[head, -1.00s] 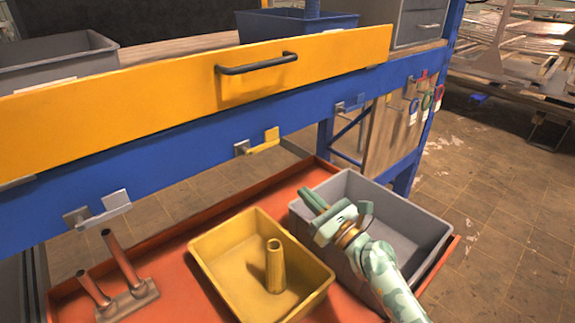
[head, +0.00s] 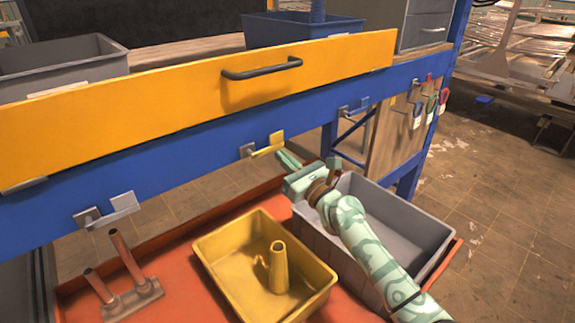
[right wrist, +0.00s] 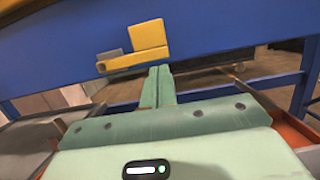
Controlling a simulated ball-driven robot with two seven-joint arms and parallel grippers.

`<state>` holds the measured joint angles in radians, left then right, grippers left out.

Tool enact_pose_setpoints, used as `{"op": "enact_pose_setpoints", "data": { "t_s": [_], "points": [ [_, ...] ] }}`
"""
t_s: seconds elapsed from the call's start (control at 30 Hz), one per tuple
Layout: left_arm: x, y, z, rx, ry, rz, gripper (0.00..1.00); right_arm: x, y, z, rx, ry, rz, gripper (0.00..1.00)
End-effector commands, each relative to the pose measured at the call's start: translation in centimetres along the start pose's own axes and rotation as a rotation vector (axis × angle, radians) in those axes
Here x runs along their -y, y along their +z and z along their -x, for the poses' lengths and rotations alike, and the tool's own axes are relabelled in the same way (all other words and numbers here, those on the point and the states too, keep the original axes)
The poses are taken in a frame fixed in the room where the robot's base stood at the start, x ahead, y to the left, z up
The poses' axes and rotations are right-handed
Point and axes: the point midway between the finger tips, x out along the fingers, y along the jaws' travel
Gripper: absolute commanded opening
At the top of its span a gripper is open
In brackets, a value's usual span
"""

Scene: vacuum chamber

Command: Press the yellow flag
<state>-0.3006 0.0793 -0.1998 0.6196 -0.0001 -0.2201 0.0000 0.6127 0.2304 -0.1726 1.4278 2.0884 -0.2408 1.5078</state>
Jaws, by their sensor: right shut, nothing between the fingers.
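The yellow flag (head: 268,145) is a small L-shaped tab on a grey mount on the blue beam, below the yellow drawer front. In the right wrist view the flag (right wrist: 146,42) shows a raised square plate at its right end. My right gripper (head: 283,158) is shut and empty, just below and right of the flag in the head view. In the right wrist view its closed fingertips (right wrist: 159,72) point up at the flag's lower edge, very close; I cannot tell whether they touch. My left gripper is not in view.
Below are a yellow bin (head: 215,273) with a post and a grey bin (head: 425,232) on a red tray. The black-handled drawer (head: 150,105) is above.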

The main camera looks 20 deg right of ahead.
Motion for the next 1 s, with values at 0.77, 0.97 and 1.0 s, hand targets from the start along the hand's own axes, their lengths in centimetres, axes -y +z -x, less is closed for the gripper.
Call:
{"op": "enact_pose_setpoints", "data": {
  "t_s": [0.77,0.97,1.0],
  "points": [
    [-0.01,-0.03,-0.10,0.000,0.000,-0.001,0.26,0.22,0.50,-0.11,0.000,0.020,0.077,0.00],
    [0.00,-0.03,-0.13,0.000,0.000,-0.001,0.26,0.30,0.79,-0.20,0.001,0.028,0.112,0.00],
    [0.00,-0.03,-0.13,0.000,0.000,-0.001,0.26,0.33,0.87,-0.22,0.001,0.030,0.122,0.00]
  ]
}}
